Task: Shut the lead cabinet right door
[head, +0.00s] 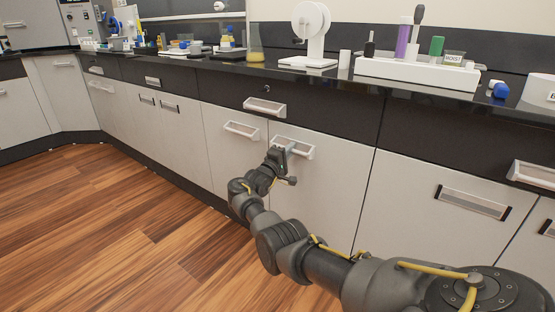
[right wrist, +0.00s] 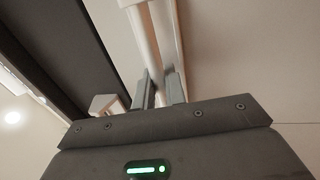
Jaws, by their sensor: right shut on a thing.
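The cabinet's right door (head: 330,185) is a pale panel under a dark drawer front. In the head view it looks about flush with the front, but I cannot tell whether a small gap remains. Its white and metal handle (head: 306,150) is near the top left corner. My right gripper (head: 280,153) is at this handle. In the right wrist view, the fingers (right wrist: 160,88) are shut on the handle bar (right wrist: 157,40). The left door (head: 232,155), with its own handle (head: 241,130), is beside it. My left gripper is out of view.
The black countertop (head: 225,66) above carries a white stand (head: 310,35), a beaker (head: 256,45) and a white rack (head: 415,72) with bottles. A drawer handle (head: 265,107) juts out above the doors. The wooden floor (head: 110,215) at left is clear.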

